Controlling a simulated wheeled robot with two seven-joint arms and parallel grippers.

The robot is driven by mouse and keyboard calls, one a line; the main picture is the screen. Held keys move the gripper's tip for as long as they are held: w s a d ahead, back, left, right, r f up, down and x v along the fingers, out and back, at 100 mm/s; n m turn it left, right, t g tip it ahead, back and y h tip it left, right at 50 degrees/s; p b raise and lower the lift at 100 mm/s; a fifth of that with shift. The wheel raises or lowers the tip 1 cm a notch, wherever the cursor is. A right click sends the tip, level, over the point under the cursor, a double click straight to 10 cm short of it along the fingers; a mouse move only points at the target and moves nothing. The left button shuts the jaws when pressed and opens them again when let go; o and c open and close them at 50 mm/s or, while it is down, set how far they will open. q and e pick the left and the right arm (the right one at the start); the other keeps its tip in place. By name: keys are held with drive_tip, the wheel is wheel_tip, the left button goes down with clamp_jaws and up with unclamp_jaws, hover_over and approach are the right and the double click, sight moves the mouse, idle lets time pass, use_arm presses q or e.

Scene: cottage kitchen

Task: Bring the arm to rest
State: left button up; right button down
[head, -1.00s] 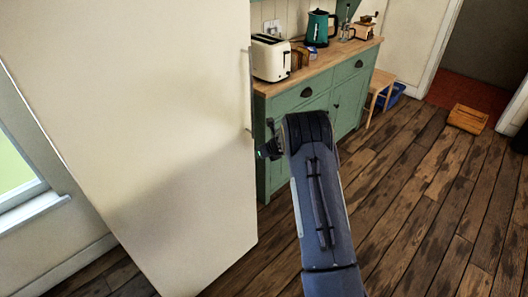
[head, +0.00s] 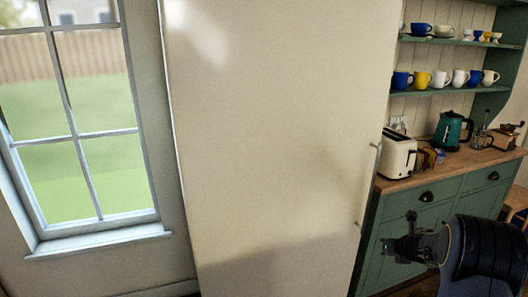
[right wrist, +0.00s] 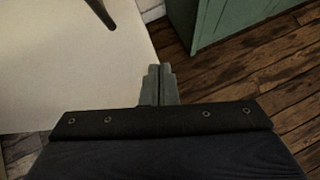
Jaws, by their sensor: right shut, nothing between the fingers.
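My right arm comes in at the lower right of the head view. Its gripper (head: 392,247) is in front of the green cabinet, just right of the fridge's edge and below the handle. In the right wrist view the two fingers (right wrist: 160,72) are together and empty, with the pale fridge door to their left and the wood floor to their right. My left gripper is not in view.
The tall cream fridge (head: 270,140) stands close, its handle (head: 368,185) on the right edge. Right of it is the green cabinet (head: 425,215) with a toaster (head: 397,155) and teal kettle (head: 452,130). Wood floor (right wrist: 245,70) is clear beside the gripper.

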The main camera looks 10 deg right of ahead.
drive_tip(key=s+a+r+m+h, duration=0.1)
drive_tip(key=s+r+m+h, duration=0.1)
drive_tip(key=s+r+m, duration=0.45)
drive_tip(key=s+a+r+m+h, duration=0.1)
drive_tip(key=s+r+m, duration=0.3)
drive_tip(key=r+m, duration=0.55)
drive_tip(key=s+a+f+m+g+y, duration=0.1)
drive_tip(key=s+a+f+m+y, duration=0.1)
drive_tip(key=s+a+m, duration=0.7)
drive_tip(key=s+a+f+m+g+y, duration=0.2)
drive_tip(key=s+a+m+y, duration=0.3)
drive_tip(key=s+a+m, duration=0.5)
drive_tip(key=s+a+f, duration=0.1)
drive_tip(key=s+a, duration=0.4)
drive_tip(key=s, duration=0.2)
drive_tip(key=shift+s+a+m+g, duration=0.15)
drive_tip(key=shift+s+m+g, duration=0.15)
drive_tip(key=shift+s, duration=0.05)
